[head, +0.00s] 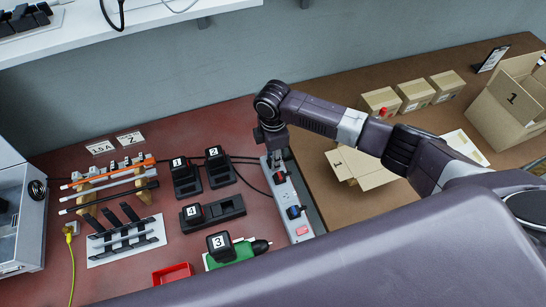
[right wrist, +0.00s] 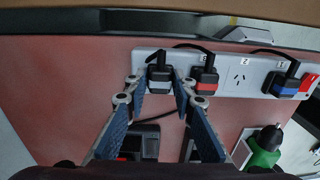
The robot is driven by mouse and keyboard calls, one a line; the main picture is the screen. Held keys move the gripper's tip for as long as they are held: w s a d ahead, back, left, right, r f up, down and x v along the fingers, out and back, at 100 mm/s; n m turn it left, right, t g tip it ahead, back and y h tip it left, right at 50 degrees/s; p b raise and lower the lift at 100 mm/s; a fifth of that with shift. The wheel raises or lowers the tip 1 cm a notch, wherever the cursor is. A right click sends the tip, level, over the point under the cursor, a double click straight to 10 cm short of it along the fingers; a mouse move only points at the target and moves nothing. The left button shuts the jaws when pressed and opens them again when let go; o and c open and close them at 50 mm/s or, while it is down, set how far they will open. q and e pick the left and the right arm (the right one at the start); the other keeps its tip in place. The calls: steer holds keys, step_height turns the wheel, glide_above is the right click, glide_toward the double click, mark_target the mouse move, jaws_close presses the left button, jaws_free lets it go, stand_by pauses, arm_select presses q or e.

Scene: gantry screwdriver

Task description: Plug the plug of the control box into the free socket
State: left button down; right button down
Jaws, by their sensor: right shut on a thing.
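My right gripper (right wrist: 162,80) is shut on a dark plug with a pale band (right wrist: 158,89), at the left end of the grey power strip (right wrist: 225,90) in the right wrist view. A black cable leads from this plug. I cannot tell whether it is fully seated in the strip. In the head view the right gripper (head: 275,150) is over the strip's far end (head: 304,219). A free socket (right wrist: 240,80) lies between a red-banded plug (right wrist: 205,80) and a blue-banded plug (right wrist: 288,82). A grey open-fronted box (head: 20,215), perhaps the control box, stands at the left edge. My left gripper is not in view.
Numbered black units (head: 185,178) stand left of the strip. A green tool (head: 235,254) lies near its front end. A red tray (head: 172,274) and a rack with coloured rods (head: 110,178) are farther left. Cartons (head: 415,93) stand on the brown table at right.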

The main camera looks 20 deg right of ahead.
steer(key=shift+f, duration=0.1)
steer(key=c, duration=1.5)
jaws_free()
steer(key=shift+c, duration=0.2)
steer(key=shift+r+p, duration=2.8)
steer(key=shift+p, duration=0.05)
